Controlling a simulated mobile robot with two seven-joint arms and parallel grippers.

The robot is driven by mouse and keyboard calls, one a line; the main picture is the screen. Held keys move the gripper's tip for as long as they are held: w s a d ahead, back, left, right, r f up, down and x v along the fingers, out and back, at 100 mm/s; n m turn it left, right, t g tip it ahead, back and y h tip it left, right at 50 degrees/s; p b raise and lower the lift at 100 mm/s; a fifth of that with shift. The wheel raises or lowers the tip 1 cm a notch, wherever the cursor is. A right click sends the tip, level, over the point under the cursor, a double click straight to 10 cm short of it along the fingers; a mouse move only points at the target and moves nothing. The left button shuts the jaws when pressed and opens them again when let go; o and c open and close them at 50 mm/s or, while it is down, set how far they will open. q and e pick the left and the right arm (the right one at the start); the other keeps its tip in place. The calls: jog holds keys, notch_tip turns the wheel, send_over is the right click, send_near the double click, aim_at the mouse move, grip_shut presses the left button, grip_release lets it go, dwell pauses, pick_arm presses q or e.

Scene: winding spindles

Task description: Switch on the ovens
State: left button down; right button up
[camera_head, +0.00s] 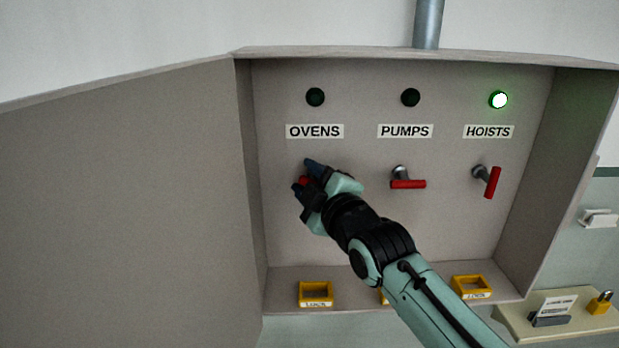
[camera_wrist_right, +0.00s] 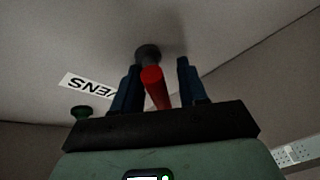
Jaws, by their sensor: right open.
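The OVENS label (camera_head: 314,131) is in the left column of an open grey panel box. The round green lamp (camera_head: 315,97) above it is dark. My right gripper (camera_head: 306,175) is below this label, at the ovens switch, and hides most of it in the head view. In the right wrist view, the red ovens handle (camera_wrist_right: 156,88) lies between the two spread fingers of my right gripper (camera_wrist_right: 160,85), with a gap to the right finger. Contact with the left finger cannot be told. The handle's grey pivot (camera_wrist_right: 148,53) shows beyond it. My left gripper is out of view.
The pumps handle (camera_head: 408,184) lies level under a dark lamp (camera_head: 410,97). The hoists handle (camera_head: 492,182) stands nearly upright under a lit green lamp (camera_head: 498,100). Yellow frames (camera_head: 316,305) stand on the box floor. The open door (camera_head: 120,200) fills the left. A shelf (camera_head: 515,322) holds a padlock (camera_head: 600,303).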

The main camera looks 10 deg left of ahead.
grip_shut()
pick_arm(q)
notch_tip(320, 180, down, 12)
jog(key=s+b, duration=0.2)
jog(key=b, duration=1)
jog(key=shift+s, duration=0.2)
pick_arm(e)
jog(key=shift+d+r+m+t+h, duration=0.15)
jog(key=shift+m+t, duration=0.8)
jog(key=shift+m, duration=1.4)
jog(key=shift+d+r+m+t+h, duration=0.2)
jog(key=shift+m+t, duration=0.8)
jog(key=shift+m, duration=1.4)
jog(key=shift+a+r+m+t+h, duration=0.1)
jog(key=shift+m+t+h, duration=0.15)
jog(key=shift+m+t, duration=1.4)
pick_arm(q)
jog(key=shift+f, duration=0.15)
pick_arm(e)
jog(key=shift+d+m+g, duration=0.1)
jog(key=shift+m+g, duration=0.5)
jog(key=shift+m, duration=0.4)
grip_release()
jog(key=shift+w, duration=0.1)
pick_arm(q)
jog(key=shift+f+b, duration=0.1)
jog(key=shift+b, duration=0.2)
